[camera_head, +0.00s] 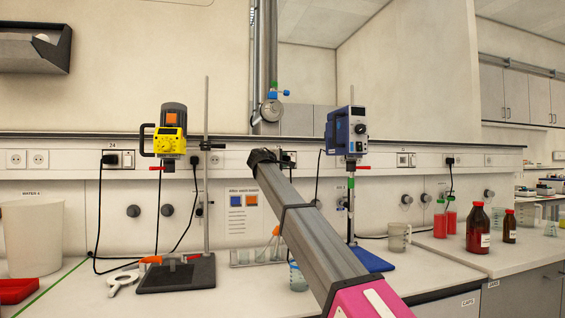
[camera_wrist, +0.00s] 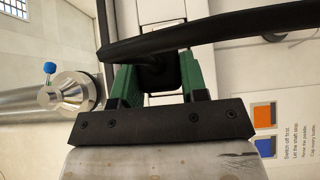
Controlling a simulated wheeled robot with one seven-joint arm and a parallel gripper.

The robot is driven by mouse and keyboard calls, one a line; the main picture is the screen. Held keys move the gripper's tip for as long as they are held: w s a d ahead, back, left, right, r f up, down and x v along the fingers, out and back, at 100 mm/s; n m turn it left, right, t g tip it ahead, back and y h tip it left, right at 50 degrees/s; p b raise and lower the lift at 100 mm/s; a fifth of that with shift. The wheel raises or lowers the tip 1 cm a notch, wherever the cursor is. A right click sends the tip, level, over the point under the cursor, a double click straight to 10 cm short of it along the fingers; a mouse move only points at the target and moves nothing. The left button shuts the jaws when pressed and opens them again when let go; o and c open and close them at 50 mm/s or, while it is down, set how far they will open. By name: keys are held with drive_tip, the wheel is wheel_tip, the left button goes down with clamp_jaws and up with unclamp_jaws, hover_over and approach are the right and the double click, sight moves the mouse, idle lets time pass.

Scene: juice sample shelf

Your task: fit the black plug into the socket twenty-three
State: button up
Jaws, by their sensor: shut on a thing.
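My gripper (camera_wrist: 156,78) is shut on the black plug (camera_wrist: 158,72), which sits between its two green fingers in the wrist view. The plug's thick black cable (camera_wrist: 225,28) arches across in front of the fingers. In the wrist view a pale panel (camera_wrist: 160,10) lies beyond the plug, and the plug's front and any contact with a socket are hidden.
A black-framed socket under label 24 (camera_head: 118,159) holds a plug at left. A yellow stirrer (camera_head: 172,143) and a blue stirrer (camera_head: 350,132) stand on either side of my arm. A metal pipe (camera_wrist: 35,103) runs close by. Glassware and red bottles occupy the right bench.

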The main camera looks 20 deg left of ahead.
drive_tip(key=shift+w+a, duration=0.6)
drive_tip(key=shift+w, duration=0.3)
drive_tip(key=shift+w+a, duration=0.55)
drive_tip(key=shift+w, duration=0.35)
drive_tip(key=shift+w+a, duration=0.55)
drive_tip(key=shift+w, duration=0.4)
drive_tip(key=shift+w+a, duration=0.55)
drive_tip(key=shift+w, duration=0.35)
idle(1.0)
drive_tip(key=o, duration=1.2)
drive_tip(key=shift+c, duration=0.2)
drive_tip(key=shift+s, duration=0.1)
